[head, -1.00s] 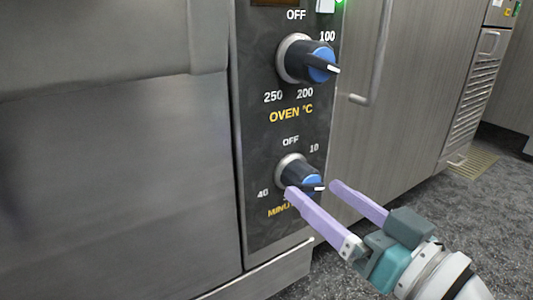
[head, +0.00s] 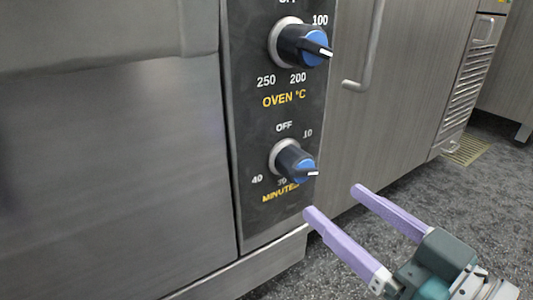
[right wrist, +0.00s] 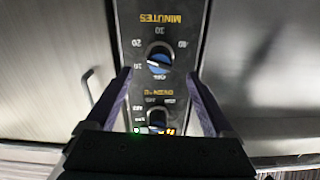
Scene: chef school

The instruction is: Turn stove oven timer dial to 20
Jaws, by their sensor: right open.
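The oven timer dial (head: 292,162) is the lower knob on the dark control panel, black with a blue face and a white pointer line, above the yellow MINUTES label (head: 281,192). In the head view its pointer aims to the right, below the 10 mark; the 20 mark is hidden. In the right wrist view the dial (right wrist: 159,60) appears upside down, its pointer between 10 and 20. My right gripper (head: 332,200) is open and empty, apart from the dial, below and right of it. In the right wrist view its fingers flank the panel. My left gripper is out of view.
The oven temperature dial (head: 300,44) sits above the timer dial on the same panel. A flat metal oven front (head: 110,160) is left of the panel. A cabinet door with a bar handle (head: 371,50) is to the right.

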